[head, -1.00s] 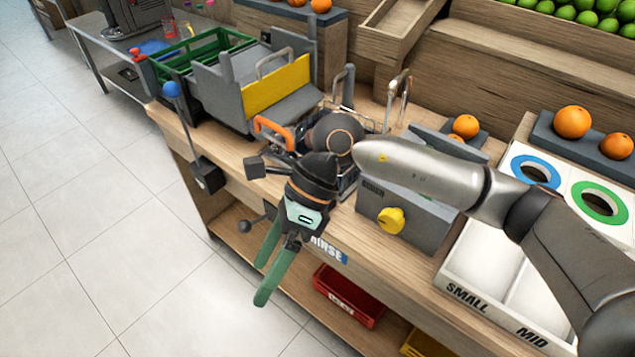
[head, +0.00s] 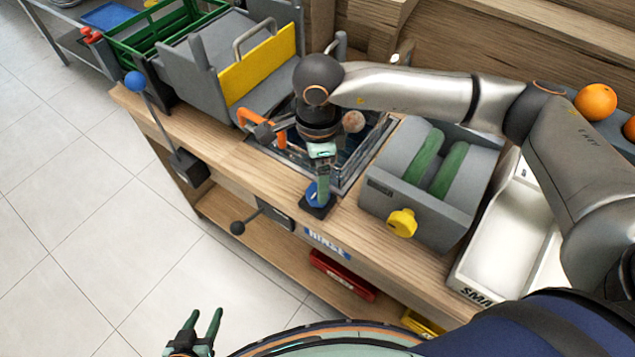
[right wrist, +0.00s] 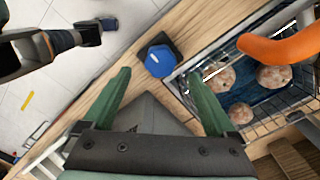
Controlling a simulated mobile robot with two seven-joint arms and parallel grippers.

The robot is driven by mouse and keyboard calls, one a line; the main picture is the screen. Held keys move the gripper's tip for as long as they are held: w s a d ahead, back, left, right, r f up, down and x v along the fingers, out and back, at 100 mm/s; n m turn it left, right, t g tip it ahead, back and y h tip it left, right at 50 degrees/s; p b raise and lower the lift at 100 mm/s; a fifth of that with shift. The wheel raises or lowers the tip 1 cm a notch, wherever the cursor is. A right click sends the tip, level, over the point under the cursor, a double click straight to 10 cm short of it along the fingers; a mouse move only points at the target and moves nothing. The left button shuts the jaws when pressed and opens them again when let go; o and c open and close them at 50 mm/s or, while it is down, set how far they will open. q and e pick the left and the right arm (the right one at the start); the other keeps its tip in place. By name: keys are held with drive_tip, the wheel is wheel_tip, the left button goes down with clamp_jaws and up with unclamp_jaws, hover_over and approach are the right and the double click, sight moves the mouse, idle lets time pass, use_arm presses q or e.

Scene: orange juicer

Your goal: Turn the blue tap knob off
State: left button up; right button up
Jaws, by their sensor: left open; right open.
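The blue tap knob (head: 313,193) sits on a dark square base at the counter's front edge, partly hidden behind my right gripper (head: 324,188). In the right wrist view the knob (right wrist: 159,61) shows whole, just past the tips of my right gripper (right wrist: 155,76) and between their lines. The right fingers are spread with nothing between them. I cannot tell whether a finger touches the knob. My left gripper (head: 203,325) is open and empty, low at the bottom left over the floor, far from the knob.
A wire basket (right wrist: 262,118) with round brownish items lies in the sink beside the knob, under an orange tap (right wrist: 280,50). A grey machine with a yellow knob (head: 401,223) stands to the right. A blue-ball lever (head: 135,82) stands left. Floor in front is clear.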

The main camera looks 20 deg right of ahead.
wheel_tip(320, 180, down, 5)
drive_tip(key=shift+f+p, duration=0.1)
drive_tip(key=shift+p, duration=0.2)
drive_tip(key=c, duration=1.4)
drive_tip(key=shift+o, duration=0.2)
